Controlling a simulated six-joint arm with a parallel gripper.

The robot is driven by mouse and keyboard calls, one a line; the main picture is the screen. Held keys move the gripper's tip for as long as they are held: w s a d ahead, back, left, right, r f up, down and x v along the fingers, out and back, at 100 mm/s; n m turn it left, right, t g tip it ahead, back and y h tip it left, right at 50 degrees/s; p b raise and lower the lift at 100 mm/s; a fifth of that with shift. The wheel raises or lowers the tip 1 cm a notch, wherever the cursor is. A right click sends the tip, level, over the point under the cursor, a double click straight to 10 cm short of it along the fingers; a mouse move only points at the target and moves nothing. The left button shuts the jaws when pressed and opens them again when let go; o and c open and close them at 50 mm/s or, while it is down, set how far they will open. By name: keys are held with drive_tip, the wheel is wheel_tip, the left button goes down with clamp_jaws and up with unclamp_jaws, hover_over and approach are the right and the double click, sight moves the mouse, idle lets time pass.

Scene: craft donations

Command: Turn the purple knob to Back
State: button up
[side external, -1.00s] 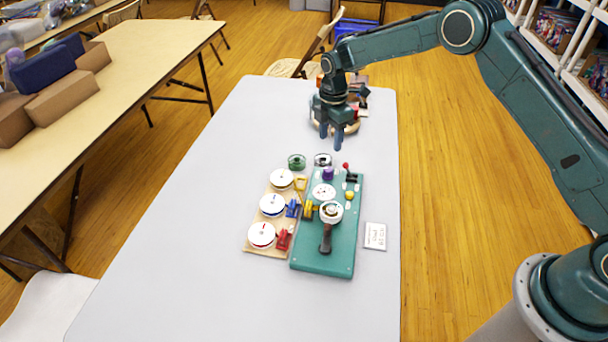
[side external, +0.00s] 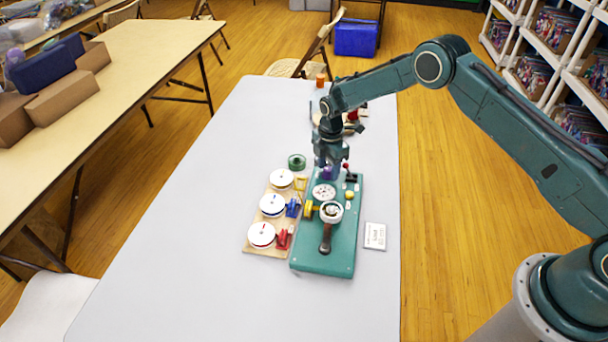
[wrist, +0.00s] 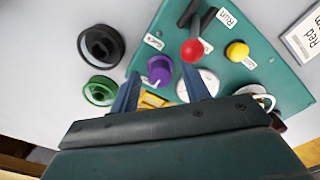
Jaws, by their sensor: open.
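The purple knob (wrist: 159,69) stands near one edge of the teal board (wrist: 285,85) in the wrist view, with a pale pointer mark on its lower left side. White labels (wrist: 153,41) lie near it; their words are too small to read surely, so I cannot tell which setting it points at. My gripper (wrist: 160,71) is open, with one finger on each side of the knob in the picture. In the side view my gripper (side external: 330,164) is right over the knob and mostly hides it. I cannot tell whether the fingers touch it.
A red-balled lever (wrist: 192,50), beside a label reading Run, and a yellow button (wrist: 237,51) are close to the knob. A black ring (wrist: 101,46) and a green ring (wrist: 100,91) lie off the board. A wooden board with white discs (side external: 261,234) adjoins it.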

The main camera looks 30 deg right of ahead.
drive_tip(key=c, duration=1)
drive_tip(key=shift+m, duration=0.5)
drive_tip(key=m, duration=1)
drive_tip(key=shift+m, duration=0.4)
drive_tip(key=m, duration=1.2)
